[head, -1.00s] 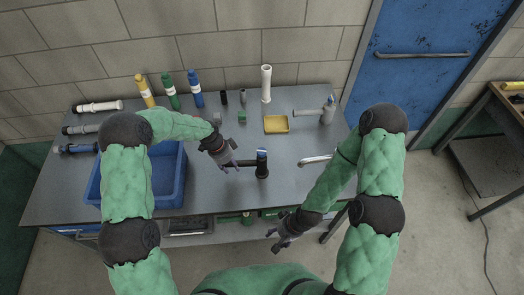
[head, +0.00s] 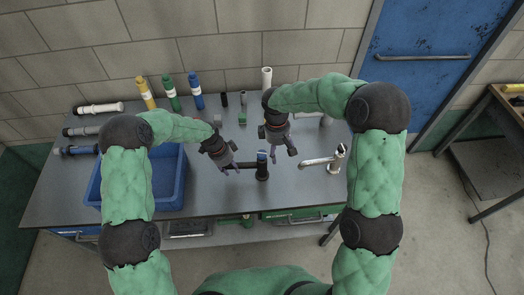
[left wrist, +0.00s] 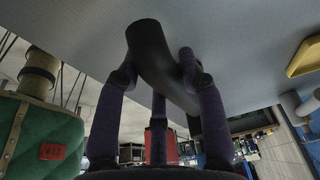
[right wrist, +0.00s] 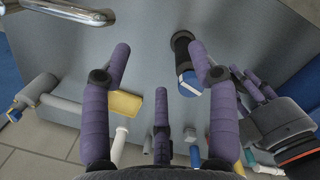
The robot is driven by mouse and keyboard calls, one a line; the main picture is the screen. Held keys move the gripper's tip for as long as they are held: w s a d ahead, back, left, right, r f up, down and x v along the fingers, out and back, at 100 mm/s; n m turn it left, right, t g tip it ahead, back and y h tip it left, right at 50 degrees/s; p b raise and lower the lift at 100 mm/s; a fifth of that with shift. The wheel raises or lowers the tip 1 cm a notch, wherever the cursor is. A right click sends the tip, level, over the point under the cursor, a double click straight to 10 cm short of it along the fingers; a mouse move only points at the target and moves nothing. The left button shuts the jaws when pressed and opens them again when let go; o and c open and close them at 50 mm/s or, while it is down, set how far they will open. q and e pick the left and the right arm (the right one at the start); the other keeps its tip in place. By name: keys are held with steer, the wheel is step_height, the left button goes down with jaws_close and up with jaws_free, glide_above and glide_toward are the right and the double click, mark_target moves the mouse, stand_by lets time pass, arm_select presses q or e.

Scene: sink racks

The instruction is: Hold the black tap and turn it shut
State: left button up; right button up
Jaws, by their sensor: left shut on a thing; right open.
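The black tap (head: 262,170) stands upright on the grey bench, with a blue mark on its top handle. My left gripper (head: 238,169) is shut on the tap's black spout; in the left wrist view the spout (left wrist: 153,55) lies between its fingers. My right gripper (head: 283,152) is open, just to the right of and behind the tap. In the right wrist view the tap's blue and white handle end (right wrist: 188,84) shows near the right-hand finger of my right gripper (right wrist: 158,55). I cannot tell whether they touch.
A chrome tap (head: 336,160) stands to the right. A blue bin (head: 168,195) is at the left. Yellow, green and blue bottles (head: 170,92) and a white pipe (head: 266,76) stand along the back. A yellow tray (right wrist: 125,104) is hidden by my right gripper in the head view.

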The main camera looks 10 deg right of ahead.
step_height(320, 180, up, 4)
steer(key=w+a, duration=0.1)
steer(key=w, duration=0.1)
step_height(320, 180, up, 3)
steer(key=y, duration=0.1)
glide_above(262, 153)
steer(key=shift+t, duration=0.4)
step_height(262, 153, down, 11)
steer(key=shift+f, duration=0.2)
steer(key=c, duration=1.2)
